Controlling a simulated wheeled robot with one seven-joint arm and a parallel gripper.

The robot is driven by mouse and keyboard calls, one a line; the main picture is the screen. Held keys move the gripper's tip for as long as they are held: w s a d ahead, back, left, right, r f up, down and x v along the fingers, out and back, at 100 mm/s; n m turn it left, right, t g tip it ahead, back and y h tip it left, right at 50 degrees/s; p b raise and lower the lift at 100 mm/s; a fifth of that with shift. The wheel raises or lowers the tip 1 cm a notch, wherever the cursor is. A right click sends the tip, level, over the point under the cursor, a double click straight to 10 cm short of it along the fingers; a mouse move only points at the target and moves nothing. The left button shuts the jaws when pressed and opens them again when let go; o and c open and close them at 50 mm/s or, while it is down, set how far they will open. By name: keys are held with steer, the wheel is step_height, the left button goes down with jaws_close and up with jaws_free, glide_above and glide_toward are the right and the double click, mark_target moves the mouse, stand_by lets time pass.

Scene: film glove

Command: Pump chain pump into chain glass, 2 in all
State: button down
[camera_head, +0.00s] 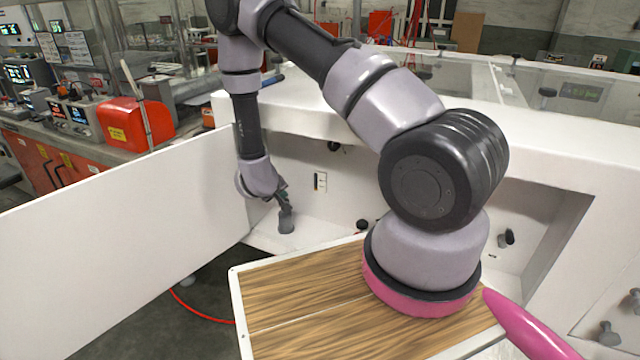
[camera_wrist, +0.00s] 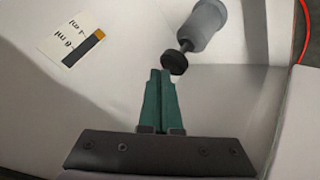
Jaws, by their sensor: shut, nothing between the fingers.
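A grey cylinder with a black round top, apparently the pump, stands in the white recess (camera_head: 286,222). In the wrist view its grey body (camera_wrist: 206,22) is at the top and its black head (camera_wrist: 174,62) points toward my fingers. My gripper (camera_head: 281,193) is above the pump in the head view. In the wrist view the green fingers of my gripper (camera_wrist: 160,75) are shut and empty, with their tips right by the black head. I cannot tell whether they touch it. I cannot make out a glass in either view.
A white wall panel (camera_head: 120,245) stands at the left. A small label (camera_head: 320,182) is on the recess's back wall, also in the wrist view (camera_wrist: 70,43). A grey-and-black knob-like piece (camera_head: 506,238) is at the right, another (camera_head: 608,335) lower right. A red cable (camera_head: 200,312) lies on the floor.

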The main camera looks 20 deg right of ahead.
stand_by(0.5)
steer(key=shift+f, duration=0.9)
stand_by(0.5)
steer(key=shift+r, duration=0.95)
steer(key=shift+r, duration=3)
steer(key=shift+f, duration=0.1)
